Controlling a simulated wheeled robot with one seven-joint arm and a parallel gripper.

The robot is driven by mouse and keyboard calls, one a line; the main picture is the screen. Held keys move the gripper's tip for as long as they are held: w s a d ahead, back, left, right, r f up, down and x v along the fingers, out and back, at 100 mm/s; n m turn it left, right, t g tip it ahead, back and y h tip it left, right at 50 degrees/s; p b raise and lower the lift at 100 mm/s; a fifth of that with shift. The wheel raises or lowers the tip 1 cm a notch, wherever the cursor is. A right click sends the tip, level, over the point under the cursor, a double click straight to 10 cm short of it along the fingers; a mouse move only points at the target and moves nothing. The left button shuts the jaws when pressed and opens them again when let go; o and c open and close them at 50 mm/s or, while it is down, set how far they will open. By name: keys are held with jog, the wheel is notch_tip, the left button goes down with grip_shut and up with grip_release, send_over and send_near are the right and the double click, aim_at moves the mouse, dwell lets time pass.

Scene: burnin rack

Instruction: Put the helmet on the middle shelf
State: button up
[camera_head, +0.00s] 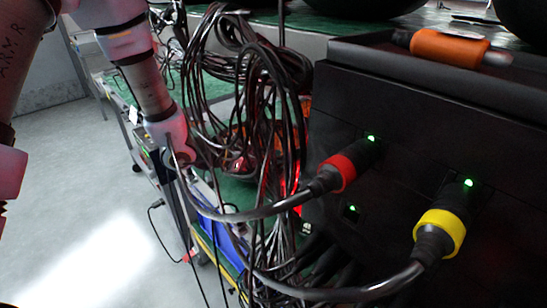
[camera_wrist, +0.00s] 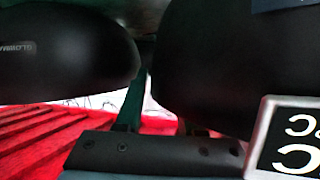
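I cannot pick out the helmet with certainty. Two large black rounded shapes fill the upper wrist view: a left one (camera_wrist: 60,55) with pale lettering and a right one (camera_wrist: 215,60). I cannot tell whether either is a helmet. My arm (camera_head: 150,90) reaches down at upper left in the head view, and its end is hidden behind hanging black cables. In the wrist view, a dark bolted bar of my gripper (camera_wrist: 155,150) shows along the bottom. Its fingertips are not clear, so I cannot tell its opening. A red ridged surface (camera_wrist: 35,140) lies beyond it.
A thick cable bundle (camera_head: 265,100) hangs between my arm and a black case (camera_head: 400,110). Red-ringed (camera_head: 338,173) and yellow-ringed (camera_head: 442,230) plugs stick out of the case. An orange cylinder (camera_head: 448,48) lies on top. Green shelf surfaces (camera_head: 320,22) lie behind; floor is clear at left.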

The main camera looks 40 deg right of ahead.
jog(key=shift+o, duration=0.5)
jog(key=b+v, duration=0.1)
jog(key=v, duration=1.1)
jog(key=shift+b, duration=0.4)
jog(key=shift+w, duration=0.1)
jog(key=w+a+n+t+y, duration=0.7)
jog(key=w+a+n+t, duration=0.4)
jog(key=w+a, duration=0.75)
jog(key=s+a+n+g+y, duration=0.2)
jog(key=s+a+n, duration=0.2)
jog(key=a, duration=0.5)
jog(key=s+a+n+g+y, duration=0.2)
jog(key=s+a+n, duration=0.3)
jog(key=a, duration=0.5)
jog(key=shift+s+a+f+n+g+y, duration=0.15)
jog(key=shift+s+n+g+y, duration=0.15)
jog(key=shift+n+y, duration=0.65)
